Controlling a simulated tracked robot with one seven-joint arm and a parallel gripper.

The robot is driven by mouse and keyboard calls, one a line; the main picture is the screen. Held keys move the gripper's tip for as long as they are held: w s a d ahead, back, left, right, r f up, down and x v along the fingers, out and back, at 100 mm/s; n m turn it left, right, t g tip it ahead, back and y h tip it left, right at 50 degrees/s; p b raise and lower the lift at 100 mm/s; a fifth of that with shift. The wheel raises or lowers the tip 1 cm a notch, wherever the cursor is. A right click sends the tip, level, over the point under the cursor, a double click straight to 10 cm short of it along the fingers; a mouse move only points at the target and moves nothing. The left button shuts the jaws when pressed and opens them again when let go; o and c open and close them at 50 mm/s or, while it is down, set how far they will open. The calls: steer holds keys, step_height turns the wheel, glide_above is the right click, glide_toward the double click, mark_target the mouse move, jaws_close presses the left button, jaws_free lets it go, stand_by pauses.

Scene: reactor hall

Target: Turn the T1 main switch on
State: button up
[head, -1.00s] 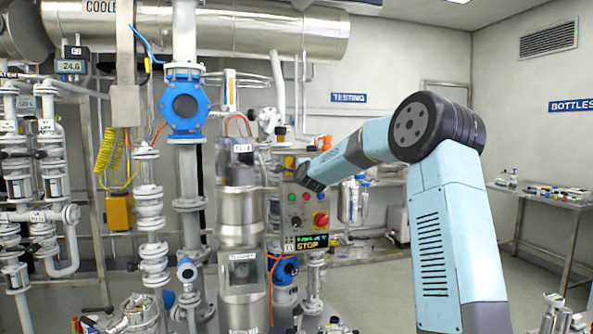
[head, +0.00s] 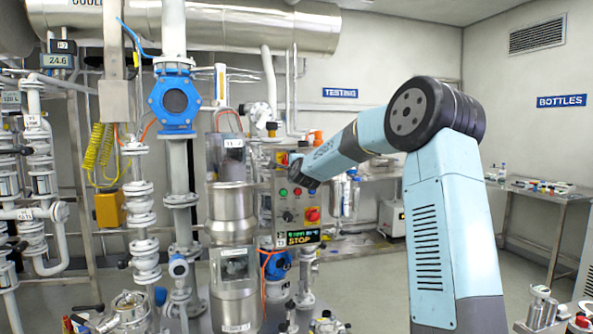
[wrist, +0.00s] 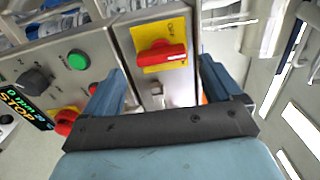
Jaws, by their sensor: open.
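In the wrist view, a red switch handle (wrist: 161,54) sits on a yellow plate (wrist: 142,31) on a grey panel. It appears to be the main switch. Contact with the panel cannot be told. In the head view, my gripper is by the top of the grey control panel (head: 266,208), largely hidden behind my arm's end.
The panel carries a green button (wrist: 78,60), a black knob (wrist: 37,81), a red emergency button (head: 312,214) and a display reading STOP (head: 299,238). Steel vessels (head: 232,210) and pipes crowd the left.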

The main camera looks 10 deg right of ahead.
steer(key=s, duration=1.1)
steer(key=shift+s, duration=0.2)
steer(key=shift+f, duration=0.1)
